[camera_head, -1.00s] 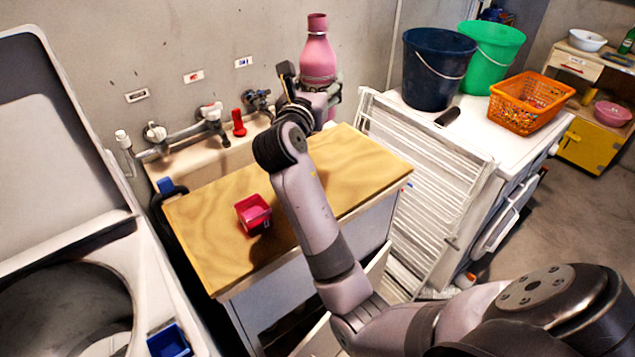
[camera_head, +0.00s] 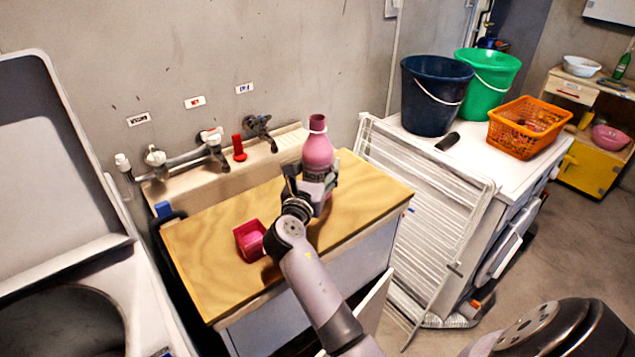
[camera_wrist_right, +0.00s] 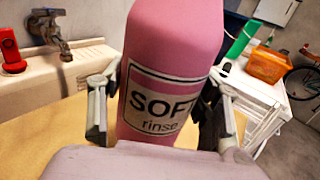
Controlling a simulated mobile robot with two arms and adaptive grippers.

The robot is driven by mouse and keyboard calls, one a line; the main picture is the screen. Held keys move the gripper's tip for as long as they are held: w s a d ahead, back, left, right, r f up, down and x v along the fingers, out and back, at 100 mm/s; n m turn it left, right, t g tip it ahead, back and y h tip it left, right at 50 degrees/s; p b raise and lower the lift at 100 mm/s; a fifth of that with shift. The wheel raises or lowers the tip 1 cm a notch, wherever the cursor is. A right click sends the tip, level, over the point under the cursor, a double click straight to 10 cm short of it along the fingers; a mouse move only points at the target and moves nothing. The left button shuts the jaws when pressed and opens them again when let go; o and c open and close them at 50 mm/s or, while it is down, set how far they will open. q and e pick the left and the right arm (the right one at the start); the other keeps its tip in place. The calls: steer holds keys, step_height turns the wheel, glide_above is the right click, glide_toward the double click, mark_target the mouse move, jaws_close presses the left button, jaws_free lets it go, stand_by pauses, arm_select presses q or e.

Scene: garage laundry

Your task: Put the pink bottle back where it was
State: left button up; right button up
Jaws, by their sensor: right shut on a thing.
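The pink bottle (camera_head: 317,150) is upright, over the right part of the wooden board (camera_head: 210,275) that covers the sink unit. My right gripper (camera_head: 312,180) is shut on the bottle's body. In the right wrist view the bottle (camera_wrist_right: 170,60) shows its "SOFT rinse" label between the two fingers (camera_wrist_right: 160,110). Whether the bottle's base touches the board cannot be told, as the gripper and wrist hide part of it. My left gripper is not in view.
A small red-pink box (camera_head: 249,240) stands on the board left of my wrist. The sink with taps (camera_head: 212,150) and a red item (camera_head: 239,148) lies behind. A white drying rack (camera_head: 415,190) stands right; blue (camera_head: 432,105) and green buckets (camera_head: 490,80) are beyond.

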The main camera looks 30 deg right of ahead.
steer(key=shift+f, duration=1.85)
steer(key=shift+f, duration=0.1)
steer(key=o, duration=1.7)
steer(key=shift+c, duration=0.2)
steer(key=shift+s, duration=0.1)
steer(key=b+v, duration=0.1)
steer(key=v, duration=1.1)
steer(key=shift+b, duration=0.4)
